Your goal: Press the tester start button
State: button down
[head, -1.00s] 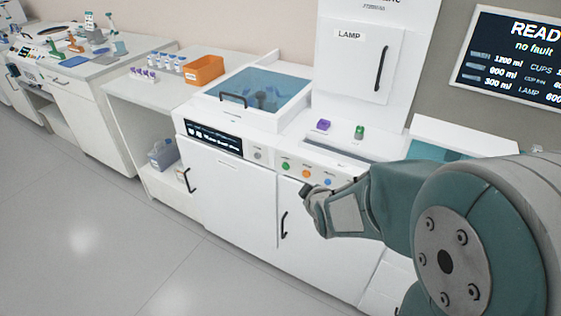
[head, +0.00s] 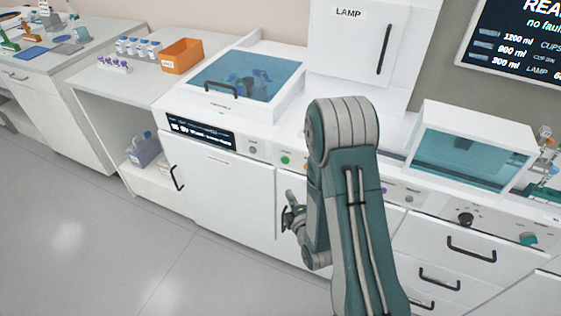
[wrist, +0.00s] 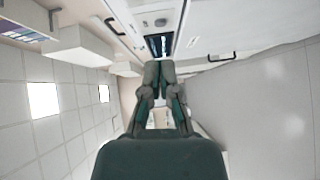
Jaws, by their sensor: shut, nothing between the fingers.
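My gripper (head: 289,213) is shut and empty in front of the white cabinet doors, below the button strip, partly hidden by my arm. In the wrist view its closed fingers (wrist: 158,72) point toward a dark display panel (wrist: 159,45). On the front strip in the head view, a grey button (head: 253,148) sits right of the dark display (head: 201,132), and a green button (head: 286,160) sits farther right. My arm hides the strip beyond it. At the far right are a black knob (head: 465,218) and a teal control (head: 528,239). I cannot tell which is the tester start button.
A blue-lidded basin (head: 247,78) is left of my arm, and a teal-windowed box (head: 471,150) is right. Black handles stick out from the doors, including one at left (head: 178,178). An orange bin (head: 182,55) stands on the left bench. The floor (head: 120,255) in front is clear.

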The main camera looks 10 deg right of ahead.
jog(key=shift+f, duration=0.35)
jog(key=shift+d, duration=0.15)
send_near(281, 160)
jog(key=w+a, duration=0.3)
jog(key=w, duration=0.1)
jog(key=w+d, duration=0.1)
jog(key=shift+w+d+f, duration=0.25)
jog(key=shift+w+f, duration=0.05)
jog(key=shift+w, duration=0.1)
jog(key=shift+w+d, duration=0.35)
jog(key=shift+w, duration=0.05)
